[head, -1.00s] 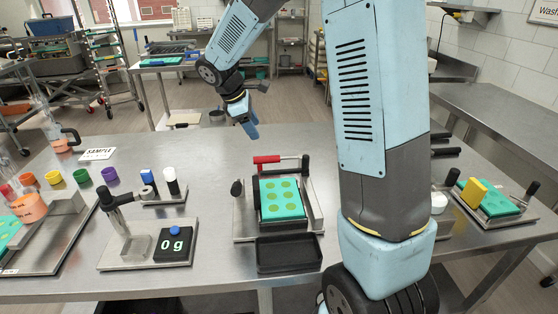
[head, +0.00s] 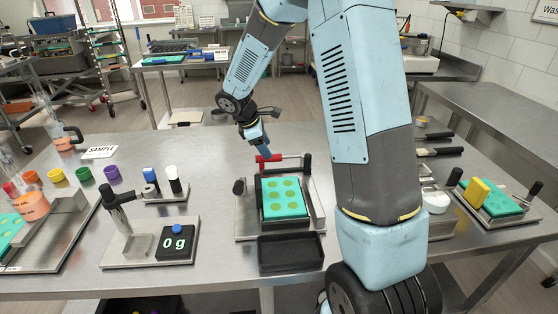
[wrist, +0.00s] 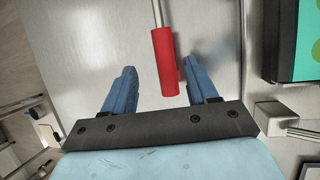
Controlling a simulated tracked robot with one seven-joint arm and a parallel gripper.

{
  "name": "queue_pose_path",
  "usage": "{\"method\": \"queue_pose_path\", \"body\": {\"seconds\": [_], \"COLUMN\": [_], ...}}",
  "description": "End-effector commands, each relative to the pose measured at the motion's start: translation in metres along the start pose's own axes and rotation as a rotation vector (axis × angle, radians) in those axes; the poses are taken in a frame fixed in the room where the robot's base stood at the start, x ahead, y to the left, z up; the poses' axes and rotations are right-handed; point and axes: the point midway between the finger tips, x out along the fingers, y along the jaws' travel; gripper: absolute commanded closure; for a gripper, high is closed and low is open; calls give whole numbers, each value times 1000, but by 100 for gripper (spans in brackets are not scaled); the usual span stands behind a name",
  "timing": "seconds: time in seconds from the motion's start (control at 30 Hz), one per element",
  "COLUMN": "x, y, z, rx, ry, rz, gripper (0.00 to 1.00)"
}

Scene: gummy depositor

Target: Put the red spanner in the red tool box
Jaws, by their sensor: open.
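I cannot make out a red spanner or a red tool box in either view. My gripper (head: 266,152) is open and points down above the back of the gummy depositor. A red cylindrical handle (head: 268,158) on a metal rod lies there, partly hidden by my fingers in the head view. In the wrist view the red handle (wrist: 165,62) shows between my two spread blue fingers (wrist: 159,68), nearer the right one. The fingers are not closed on it, and I cannot tell the height gap.
A green gummy mould (head: 284,198) sits in the depositor, with a black tray (head: 290,252) in front. A yellow block (head: 477,190) stands on another mould at right.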

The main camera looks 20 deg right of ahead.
Motion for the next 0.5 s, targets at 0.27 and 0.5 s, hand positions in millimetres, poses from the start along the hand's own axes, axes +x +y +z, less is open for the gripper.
{"method": "queue_pose_path", "body": {"seconds": [0.27,0.5], "x": [33,49], "y": [-7,-6], "z": [2,2], "rx": [0,0], "ry": [-1,0], "rz": [-4,-1], "gripper": [42,42]}}
